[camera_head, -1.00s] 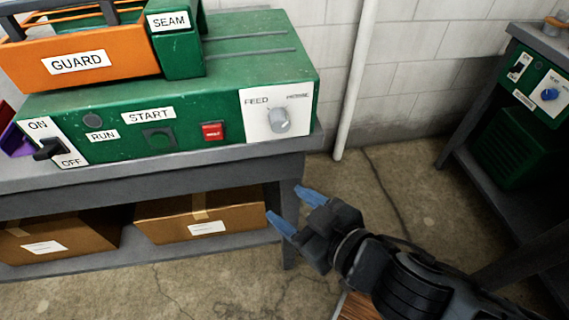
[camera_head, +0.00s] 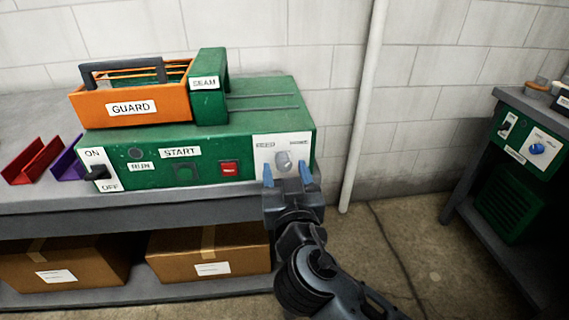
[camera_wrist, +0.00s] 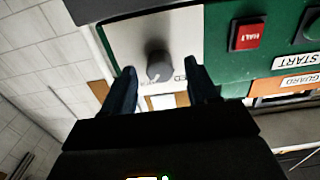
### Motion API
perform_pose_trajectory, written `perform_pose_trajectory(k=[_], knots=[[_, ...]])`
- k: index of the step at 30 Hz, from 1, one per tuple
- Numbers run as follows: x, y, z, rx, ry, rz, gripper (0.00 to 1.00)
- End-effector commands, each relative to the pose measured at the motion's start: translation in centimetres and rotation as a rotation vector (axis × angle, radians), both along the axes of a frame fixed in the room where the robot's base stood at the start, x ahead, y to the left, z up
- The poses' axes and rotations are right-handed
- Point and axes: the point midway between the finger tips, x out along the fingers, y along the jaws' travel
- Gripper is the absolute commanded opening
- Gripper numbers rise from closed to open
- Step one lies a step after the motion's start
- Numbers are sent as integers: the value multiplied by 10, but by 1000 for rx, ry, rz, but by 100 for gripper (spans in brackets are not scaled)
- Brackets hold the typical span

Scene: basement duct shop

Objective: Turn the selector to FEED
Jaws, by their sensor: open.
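The selector is a grey round knob (camera_head: 283,161) on a white plate (camera_head: 262,142) at the right end of the green machine's front (camera_head: 215,147). FEED is printed at the plate's upper left; the label at upper right is too blurred to read. In the wrist view the knob (camera_wrist: 160,66) sits between and beyond my fingertips, with the plate seen turned over. My gripper (camera_head: 288,177) is open and empty, just in front of and below the knob, with no clear contact.
A red HALT button (camera_wrist: 247,35) is beside the plate. An ON/OFF switch (camera_head: 97,173) is at the machine's left end. The orange guard (camera_head: 130,106) sits on top. Cardboard boxes (camera_head: 208,253) fill the shelf below. A second bench (camera_head: 530,105) stands right, beyond a white pipe (camera_head: 362,110).

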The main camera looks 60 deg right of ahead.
Motion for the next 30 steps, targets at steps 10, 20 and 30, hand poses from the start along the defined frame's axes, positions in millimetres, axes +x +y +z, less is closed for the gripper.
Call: perform_pose_trajectory(k=[10, 20, 30], knots=[[10, -13, -1, 0, 1, 0, 59], [10, -13, -1, 0, 1, 1, 40], [10, -13, -1, 0, 1, 1, 7]])
